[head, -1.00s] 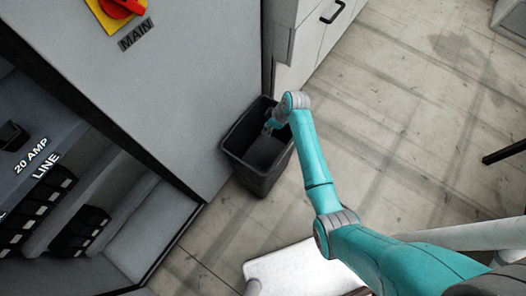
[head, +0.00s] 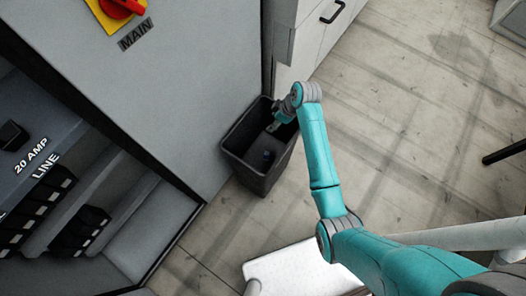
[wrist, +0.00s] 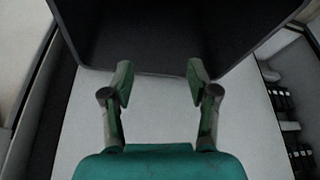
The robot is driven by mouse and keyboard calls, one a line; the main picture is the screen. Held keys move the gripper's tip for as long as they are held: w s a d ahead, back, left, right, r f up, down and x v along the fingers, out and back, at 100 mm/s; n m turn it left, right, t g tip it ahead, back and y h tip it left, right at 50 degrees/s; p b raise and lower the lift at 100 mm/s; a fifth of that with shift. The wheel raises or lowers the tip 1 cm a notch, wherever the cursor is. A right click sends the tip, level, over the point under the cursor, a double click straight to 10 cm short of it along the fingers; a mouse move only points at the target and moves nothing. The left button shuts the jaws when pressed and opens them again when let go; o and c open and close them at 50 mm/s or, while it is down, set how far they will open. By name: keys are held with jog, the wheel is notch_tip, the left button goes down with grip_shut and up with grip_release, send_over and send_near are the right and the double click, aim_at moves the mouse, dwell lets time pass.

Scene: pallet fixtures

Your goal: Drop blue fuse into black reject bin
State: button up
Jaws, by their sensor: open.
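The black reject bin (head: 262,182) stands on the floor against the grey cabinet in the head view. A small dark blue piece, which looks like the blue fuse (head: 267,155), shows inside it. My gripper (head: 273,126) is at the bin's upper right side, over its opening, and is small in this view. In the wrist view my gripper (wrist: 158,82) has its two fingers apart with nothing between them. The bin (wrist: 180,74) fills the top of that view, beyond the fingertips. The fuse cannot be made out there.
The grey cabinet (head: 165,95) with a red and yellow MAIN switch (head: 118,8) is left of the bin. Its open bay holds several black fuse holders (head: 80,232). A drawer unit (head: 312,35) stands behind the bin.

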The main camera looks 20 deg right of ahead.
jog(key=v, duration=0.5)
jog(key=shift+s+d+r, duration=0.1)
jog(key=shift+d+r, duration=0.05)
jog(key=shift+r, duration=0.25)
